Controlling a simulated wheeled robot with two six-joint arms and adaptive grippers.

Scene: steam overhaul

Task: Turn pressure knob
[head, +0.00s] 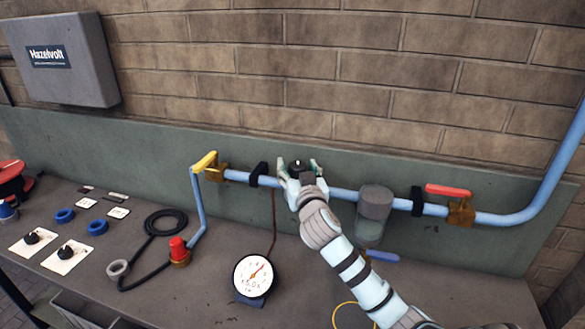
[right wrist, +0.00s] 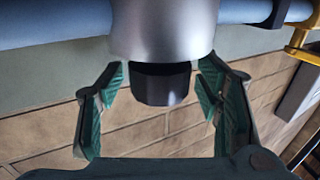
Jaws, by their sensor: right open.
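The pressure knob is a dark, short cylinder (right wrist: 162,86) on the end of a silver round body (right wrist: 162,28) at the blue pipe. In the right wrist view it stands between the two green-padded fingers of my right gripper (right wrist: 160,80). The fingers are open, with a visible gap to the knob on each side. In the head view my right gripper (head: 299,172) is at the middle of the blue pipe (head: 343,194), with a dark top showing between its fingers. The gripper and wrist hide most of the body there. My left gripper is not in view.
A round white gauge (head: 254,277) stands on the bench below left. A yellow-handled valve (head: 205,162) and a red-handled valve (head: 449,190) flank the pipe. A grey cylinder (head: 375,202) hangs close right of my wrist. Black hose (head: 166,222) and a red-capped fitting (head: 178,248) lie left.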

